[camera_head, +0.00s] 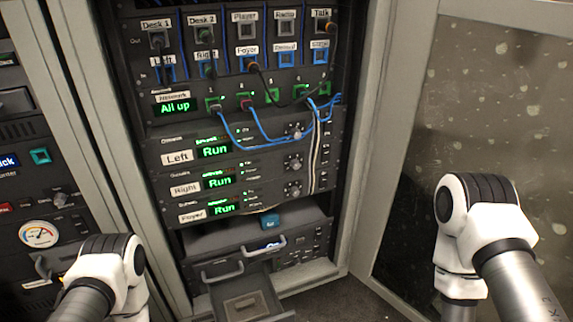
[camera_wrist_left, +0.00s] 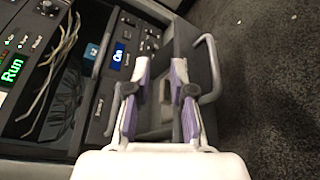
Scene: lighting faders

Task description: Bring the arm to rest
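My left gripper (camera_wrist_left: 160,76) shows in the left wrist view with its purple-lined fingers apart and nothing held between them. It is over the open lower drawer (camera_wrist_left: 185,38), whose metal handle (camera_wrist_left: 215,70) is just right of the fingers.
The equipment rack (camera_head: 235,120) carries labelled modules, blue patch cables (camera_head: 250,138) and green "Run" displays. The open drawer (camera_head: 250,300) juts out at its foot. A gauge cabinet (camera_head: 40,235) stands left. A glass door (camera_head: 480,110) stands right. Dark floor is bare beside the drawer.

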